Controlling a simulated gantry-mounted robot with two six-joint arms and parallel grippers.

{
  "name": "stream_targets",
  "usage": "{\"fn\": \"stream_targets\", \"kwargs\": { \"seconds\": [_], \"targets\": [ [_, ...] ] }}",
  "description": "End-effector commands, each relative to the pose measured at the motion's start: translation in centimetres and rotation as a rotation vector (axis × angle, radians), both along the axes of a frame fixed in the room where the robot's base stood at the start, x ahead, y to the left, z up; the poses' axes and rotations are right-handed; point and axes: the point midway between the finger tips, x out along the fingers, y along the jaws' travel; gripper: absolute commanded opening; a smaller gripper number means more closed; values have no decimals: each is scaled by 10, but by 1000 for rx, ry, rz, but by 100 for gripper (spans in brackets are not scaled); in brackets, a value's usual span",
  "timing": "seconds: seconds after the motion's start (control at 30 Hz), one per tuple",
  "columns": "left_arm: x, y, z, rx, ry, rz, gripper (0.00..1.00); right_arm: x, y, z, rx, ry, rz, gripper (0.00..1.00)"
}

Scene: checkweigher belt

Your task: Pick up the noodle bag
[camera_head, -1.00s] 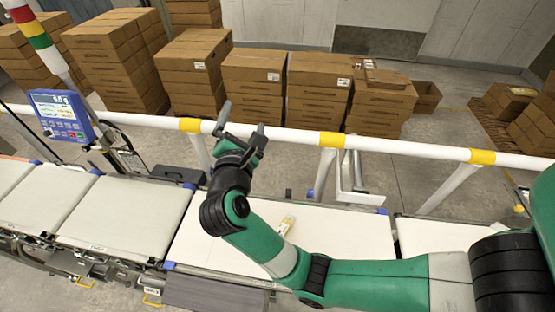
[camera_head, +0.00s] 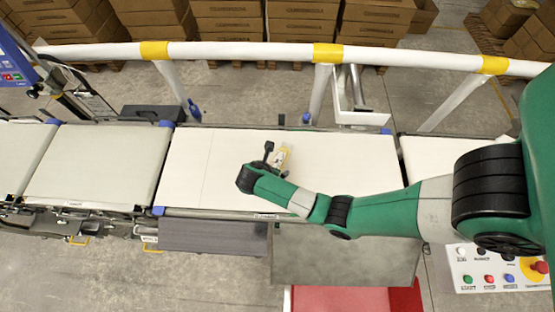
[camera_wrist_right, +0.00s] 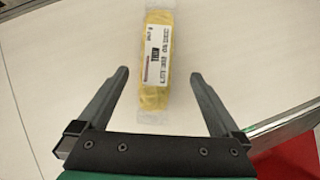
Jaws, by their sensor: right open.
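The noodle bag (camera_head: 280,157) is a small clear packet with yellow contents and a white label. It lies on the white belt, partly hidden behind my right gripper (camera_head: 268,152) in the head view. In the right wrist view the bag (camera_wrist_right: 156,62) lies lengthwise ahead, with its lower end between the fingertips. My right gripper (camera_wrist_right: 157,78) is open and empty, one finger on each side of the bag with gaps between. I cannot tell its height above the belt. My left gripper does not show.
The white belt (camera_head: 350,165) has free room on both sides of the bag. A white rail (camera_head: 240,50) with yellow bands runs behind it. A control panel (camera_head: 490,270) and a red surface (camera_head: 345,300) are at the front right.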

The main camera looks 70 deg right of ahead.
Motion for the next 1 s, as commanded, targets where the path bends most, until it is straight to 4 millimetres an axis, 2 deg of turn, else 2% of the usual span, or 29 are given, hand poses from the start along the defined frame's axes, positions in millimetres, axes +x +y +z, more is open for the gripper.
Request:
{"fn": "stream_targets", "kwargs": {
  "seconds": [0.03,0.27,0.53,0.8,1.0],
  "targets": [
    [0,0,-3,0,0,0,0,-1,-3,-6,0,2,-2,100],
    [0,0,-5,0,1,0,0,0,-9,-14,0,-1,-1,100],
    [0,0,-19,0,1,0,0,1,-32,-50,0,0,-1,100],
    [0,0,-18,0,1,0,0,2,-35,-52,0,-2,1,100],
    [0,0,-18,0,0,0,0,2,-34,-52,0,-2,1,64]
  ]
}}
